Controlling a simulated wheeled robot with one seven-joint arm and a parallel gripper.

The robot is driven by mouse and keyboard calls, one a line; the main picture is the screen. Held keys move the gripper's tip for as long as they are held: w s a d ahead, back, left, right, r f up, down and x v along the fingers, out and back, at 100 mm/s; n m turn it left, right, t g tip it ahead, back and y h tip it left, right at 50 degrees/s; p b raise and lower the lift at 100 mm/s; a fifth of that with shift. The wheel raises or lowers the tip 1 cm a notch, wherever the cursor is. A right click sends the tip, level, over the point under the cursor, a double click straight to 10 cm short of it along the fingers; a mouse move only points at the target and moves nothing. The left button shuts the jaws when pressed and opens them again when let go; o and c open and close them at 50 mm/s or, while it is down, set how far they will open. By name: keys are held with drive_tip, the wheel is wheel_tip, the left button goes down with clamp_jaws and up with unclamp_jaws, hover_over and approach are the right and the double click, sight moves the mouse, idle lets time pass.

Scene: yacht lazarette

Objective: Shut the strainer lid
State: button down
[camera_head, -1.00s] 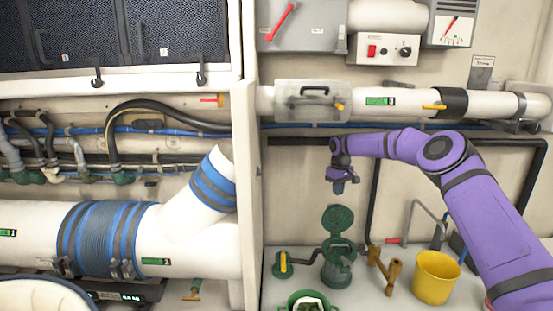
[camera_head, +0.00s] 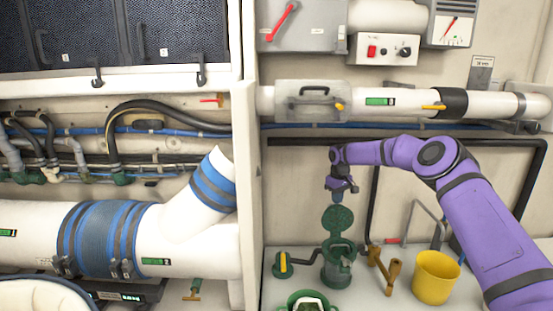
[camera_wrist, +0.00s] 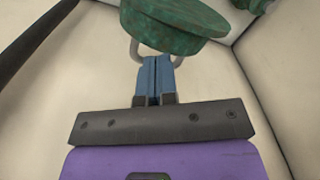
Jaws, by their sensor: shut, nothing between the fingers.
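The green strainer (camera_head: 338,268) stands on the white counter. Its round green lid (camera_head: 338,221) is open, raised upright above the body. My gripper (camera_head: 338,196) is just above the lid's upper edge in the head view, pointing down, and its fingers are together and empty. In the wrist view the blue fingers of my gripper (camera_wrist: 155,75) point toward the lid (camera_wrist: 172,22), which appears as a green disc. A pale metal loop shows just behind the fingertips there. I cannot tell whether the fingers touch the lid.
A yellow-handled valve (camera_head: 283,264) stands left of the strainer. A brass valve (camera_head: 386,272) and a yellow bucket (camera_head: 436,278) stand to its right. A green basket (camera_head: 308,302) is in front. A white partition (camera_head: 245,190) bounds the left side.

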drive_tip(key=shift+s+f, duration=0.15)
drive_tip(key=shift+f, duration=0.45)
drive_tip(key=shift+s+f, duration=0.1)
drive_tip(key=shift+s, duration=4.35)
wheel_tip(320, 180, up, 8)
drive_tip(key=shift+w, duration=0.2)
drive_tip(key=shift+f, duration=0.15)
